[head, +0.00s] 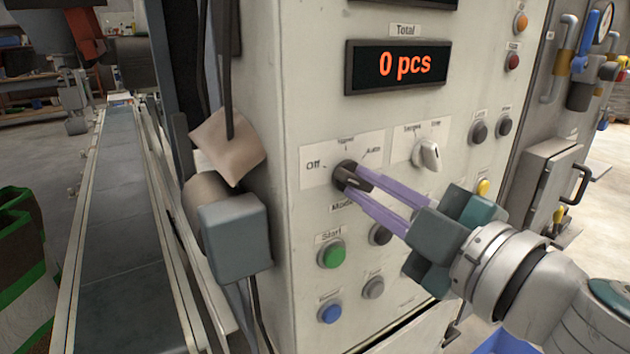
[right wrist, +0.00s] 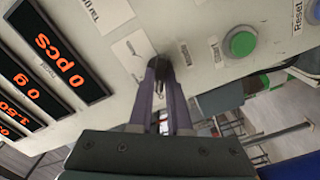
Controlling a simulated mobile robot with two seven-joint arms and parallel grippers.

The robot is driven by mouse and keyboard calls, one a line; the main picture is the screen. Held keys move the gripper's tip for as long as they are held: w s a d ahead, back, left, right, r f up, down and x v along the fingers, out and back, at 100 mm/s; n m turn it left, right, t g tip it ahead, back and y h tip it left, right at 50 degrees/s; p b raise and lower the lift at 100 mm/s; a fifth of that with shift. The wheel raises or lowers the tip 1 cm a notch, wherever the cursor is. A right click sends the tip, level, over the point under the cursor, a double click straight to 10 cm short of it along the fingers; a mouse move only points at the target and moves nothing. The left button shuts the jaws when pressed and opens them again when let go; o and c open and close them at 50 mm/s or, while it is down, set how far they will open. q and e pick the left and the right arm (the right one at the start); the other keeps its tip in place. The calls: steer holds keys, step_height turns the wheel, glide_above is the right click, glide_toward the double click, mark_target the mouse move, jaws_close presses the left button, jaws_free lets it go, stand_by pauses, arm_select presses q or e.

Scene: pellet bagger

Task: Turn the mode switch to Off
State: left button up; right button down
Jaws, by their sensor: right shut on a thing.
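The mode switch (head: 345,172) is a dark round knob on a white label plate on the pale control panel. Its plate reads "Off" at the left, a blurred word at the top and "Auto" at the right. My right gripper (head: 360,184) is shut on the knob, its two purple fingers reaching in from the lower right. In the right wrist view the fingers (right wrist: 162,78) meet the dark knob (right wrist: 158,66) at the panel. The fingers cover part of the knob, so I cannot tell which position it points to. My left gripper is not in view.
A white selector knob (head: 428,154) sits just right of the mode switch. Below are a green Start button (head: 331,254), a blue button (head: 330,312) and grey buttons. A display (head: 398,66) above reads "0 pcs". A grey box (head: 235,236) and a conveyor (head: 122,220) stand left.

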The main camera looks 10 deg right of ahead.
steer(key=shift+n, duration=0.3)
steer(key=c, duration=0.9)
jaws_free()
steer(key=shift+o, duration=0.2)
steer(key=shift+s, duration=0.1)
steer(key=b+v, duration=0.1)
steer(key=v, duration=0.8)
steer(key=shift+s+d+b, duration=0.15)
steer(key=shift+s+b, duration=0.2)
steer(key=shift+r, duration=0.1)
